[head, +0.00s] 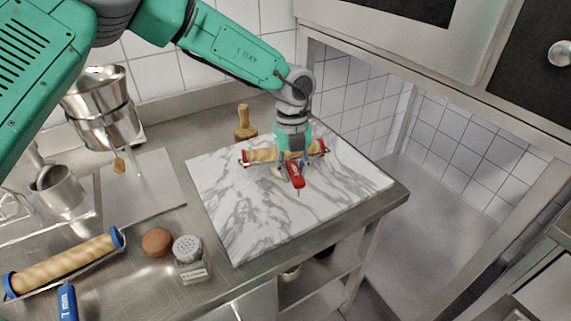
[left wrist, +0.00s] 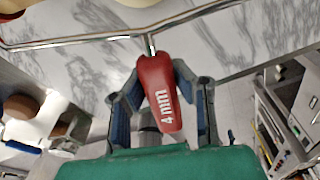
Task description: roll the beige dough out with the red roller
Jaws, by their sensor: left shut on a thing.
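The red roller (head: 262,155) has a pale ribbed cylinder, red end caps and a wire frame. It lies across the far part of the marble board (head: 245,215). My left gripper (head: 293,162) is shut on its red handle (head: 297,175); in the left wrist view the handle (left wrist: 159,95), marked "4 mm", sits between the two fingers. A small beige patch (head: 277,171), probably the dough, shows beside the gripper just in front of the cylinder. The rest of it is hidden by the roller and gripper. My right gripper is not in view.
A blue roller (head: 65,262), a brown ball (head: 157,241) and a shaker (head: 189,259) lie left of the board. A wooden knobbed tool (head: 245,122) stands behind it. Metal pots (head: 100,105) stand at the left. The board's near part is clear.

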